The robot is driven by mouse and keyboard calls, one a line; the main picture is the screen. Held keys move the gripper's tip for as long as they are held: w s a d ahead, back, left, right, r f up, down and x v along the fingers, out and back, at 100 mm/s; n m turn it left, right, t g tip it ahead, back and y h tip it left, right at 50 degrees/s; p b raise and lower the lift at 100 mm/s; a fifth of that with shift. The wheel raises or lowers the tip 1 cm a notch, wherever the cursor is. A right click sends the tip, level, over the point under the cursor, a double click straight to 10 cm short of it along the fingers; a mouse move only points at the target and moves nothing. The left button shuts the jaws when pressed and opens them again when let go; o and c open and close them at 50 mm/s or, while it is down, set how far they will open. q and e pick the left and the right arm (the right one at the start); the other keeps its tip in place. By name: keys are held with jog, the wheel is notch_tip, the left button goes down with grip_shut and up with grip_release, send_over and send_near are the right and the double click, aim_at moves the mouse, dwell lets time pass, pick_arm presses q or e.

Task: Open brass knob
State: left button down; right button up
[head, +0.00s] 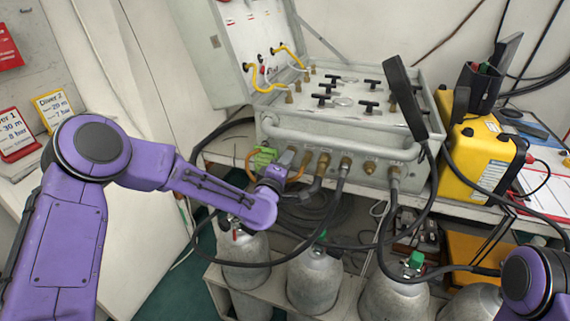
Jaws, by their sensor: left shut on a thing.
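The grey air panel (340,135) stands on a bench with its lid open. A row of brass fittings (346,165) lines its front face, some with dark hoses attached. My left gripper (287,160) is at the left end of this row, shut on what appears to be the brass knob. The jaws and wrist hide most of the knob, so its turn position cannot be told. A green part (263,158) and an orange hose loop sit just left of the gripper. My right gripper is out of view; only a purple joint of that arm shows at the lower right.
Grey cylinders (315,280) stand in a rack below the panel, with dark hoses looping in front. A yellow case (480,155) is to the right of the panel. Black T-handles (370,106) stand on the panel's top. A dark upright handset-like thing (404,95) rises at its right end.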

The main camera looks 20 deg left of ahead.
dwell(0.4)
pick_arm(q)
jog(key=c, duration=1.2)
grip_release()
jog(key=shift+s, duration=0.1)
jog(key=s+b, duration=0.1)
jog(key=s, duration=0.4)
jog(key=s+b, duration=0.1)
jog(key=s, duration=0.4)
jog(key=shift+s+a+f, duration=0.1)
jog(key=shift+s+a, duration=0.1)
